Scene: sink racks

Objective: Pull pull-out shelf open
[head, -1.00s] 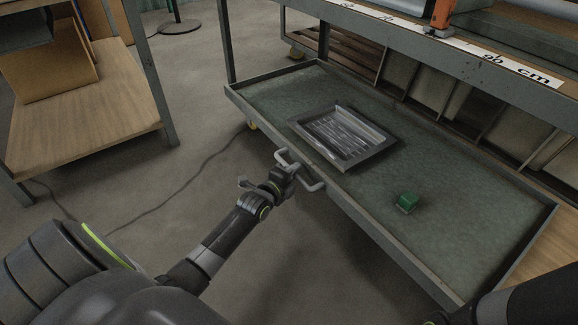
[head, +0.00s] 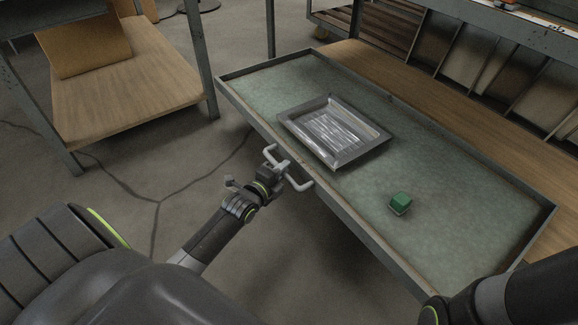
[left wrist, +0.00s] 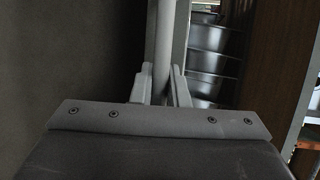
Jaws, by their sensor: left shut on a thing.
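The pull-out shelf (head: 455,185) is a wide green-grey tray with a raised metal rim, standing well out from the rack, with wooden board bared behind it. Its light grey bar handle (head: 298,184) sits on the front rim. My left gripper (head: 275,172) is shut on the handle; in the left wrist view the handle bar (left wrist: 164,50) runs between the two fingers (left wrist: 160,88). My right arm shows at the lower right of the head view, but its fingertips cannot be made out.
A metal tray (head: 335,130) and a small green block (head: 400,202) lie on the shelf. A wooden-topped rack (head: 125,95) stands at the left. Grey floor with a dark cable lies between. Several upright panels (head: 470,55) stand behind the shelf.

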